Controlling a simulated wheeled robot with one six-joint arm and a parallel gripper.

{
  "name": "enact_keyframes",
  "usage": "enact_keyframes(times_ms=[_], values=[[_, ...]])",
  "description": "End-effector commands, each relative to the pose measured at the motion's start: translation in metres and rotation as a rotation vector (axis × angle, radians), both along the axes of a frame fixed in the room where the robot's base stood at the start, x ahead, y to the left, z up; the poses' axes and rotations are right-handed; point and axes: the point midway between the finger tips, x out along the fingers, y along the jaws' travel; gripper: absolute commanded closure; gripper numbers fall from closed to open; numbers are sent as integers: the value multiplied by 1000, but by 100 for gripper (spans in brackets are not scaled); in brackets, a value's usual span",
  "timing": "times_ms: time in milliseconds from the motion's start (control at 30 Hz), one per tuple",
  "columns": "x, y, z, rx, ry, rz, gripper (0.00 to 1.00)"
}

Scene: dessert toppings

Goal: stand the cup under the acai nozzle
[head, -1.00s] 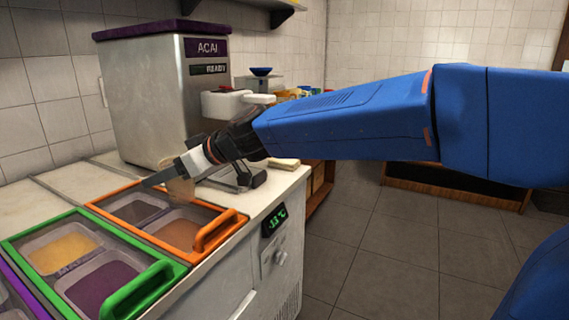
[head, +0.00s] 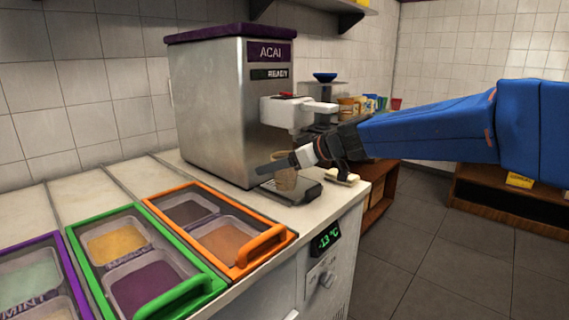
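The acai machine (head: 215,105) is a steel box with a purple lid and an ACAI sign, reading READY. Its white nozzle head (head: 290,111) sticks out at the front, above a dark drip tray (head: 303,194). My gripper (head: 277,168) reaches in from the right below the nozzle head. It is shut on a tan cup (head: 285,182), which looks upright. The cup is over or at the left part of the tray. I cannot tell whether its base touches the tray. A dark finger covers part of the cup.
Topping wells with orange (head: 268,246), green (head: 183,298) and purple (head: 57,238) frames lie at the front left; the orange and green handles stand up. A scale with a blue bowl (head: 325,77) and several colored containers stand behind. A light block (head: 342,177) lies right of the tray.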

Motion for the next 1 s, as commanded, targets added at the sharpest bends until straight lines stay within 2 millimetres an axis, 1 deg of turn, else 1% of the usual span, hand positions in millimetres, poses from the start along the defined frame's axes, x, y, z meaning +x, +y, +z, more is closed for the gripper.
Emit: enact_keyframes(times_ms=[33, 267, 600, 733, 1000], values=[[6, -2, 0, 0, 0, 0, 63], [15, -6, 0, 0, 0, 0, 63], [55, -22, -3, 0, 2, 0, 63], [52, -21, -14, -1, 1, 1, 63], [52, -21, -15, 0, 0, 1, 63]])
